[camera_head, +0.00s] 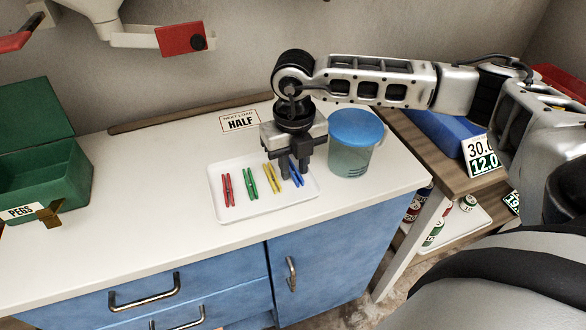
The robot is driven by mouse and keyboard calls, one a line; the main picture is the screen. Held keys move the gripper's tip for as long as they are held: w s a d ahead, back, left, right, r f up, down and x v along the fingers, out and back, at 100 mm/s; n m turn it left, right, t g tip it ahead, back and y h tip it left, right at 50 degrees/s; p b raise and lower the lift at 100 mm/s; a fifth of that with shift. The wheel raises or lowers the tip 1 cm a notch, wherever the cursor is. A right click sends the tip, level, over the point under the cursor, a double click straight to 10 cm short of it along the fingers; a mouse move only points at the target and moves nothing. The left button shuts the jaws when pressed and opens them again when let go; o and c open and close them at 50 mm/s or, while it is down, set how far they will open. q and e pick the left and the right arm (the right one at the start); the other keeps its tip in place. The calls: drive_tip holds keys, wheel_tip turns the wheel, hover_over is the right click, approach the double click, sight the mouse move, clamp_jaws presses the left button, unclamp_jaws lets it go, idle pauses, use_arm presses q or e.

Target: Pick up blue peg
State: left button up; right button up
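The blue peg (298,180) lies at the right end of a row on a white tray (240,213). My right gripper (294,170) points down over the tray's right part, its two fingers on either side of the blue peg. The fingers hide part of the peg, and I cannot tell whether they press on it. Yellow (273,178), green (250,184) and red (228,190) pegs lie to its left, apart from one another. My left gripper is not in view.
A blue-lidded container (354,150) stands close right of my gripper. A "HALF" card (240,121) is behind the tray. A green box (45,165) labelled PEGS stands open at left. The white counter (140,190) is clear between box and tray.

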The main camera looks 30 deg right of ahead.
clamp_jaws()
drive_tip(key=shift+r, duration=0.1)
